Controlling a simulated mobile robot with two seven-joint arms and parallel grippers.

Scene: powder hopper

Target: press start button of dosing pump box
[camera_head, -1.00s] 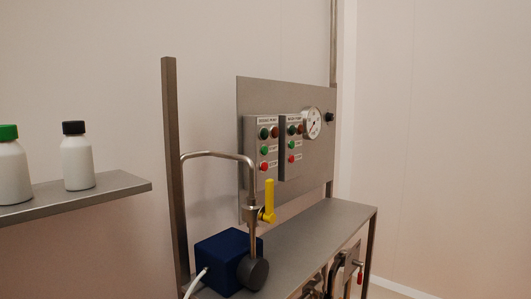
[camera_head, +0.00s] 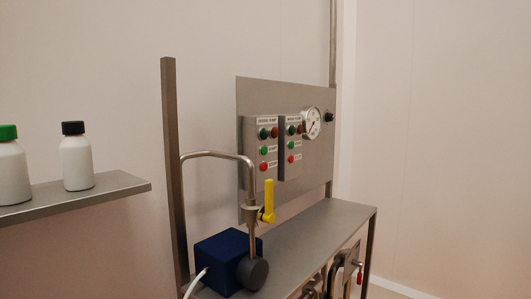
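The dosing pump box (camera_head: 253,148) is the left one of two grey control boxes on an upright steel panel. Its label is small, and I read it as the dosing pump label. A green light or button (camera_head: 263,133) and a reddish one (camera_head: 273,132) sit side by side at its top. Below them are a green button (camera_head: 264,150) and a red button (camera_head: 264,167); the green one is likely the start button, but the small labels beside them are not readable. Neither of my grippers shows in the view.
The second control box (camera_head: 291,150) stands right of the first, with a round gauge (camera_head: 312,122) beyond. A bent pipe with a yellow-handled valve (camera_head: 268,201) stands in front, above a blue pump (camera_head: 220,258). Two white bottles (camera_head: 76,160) stand on a left shelf (camera_head: 110,187).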

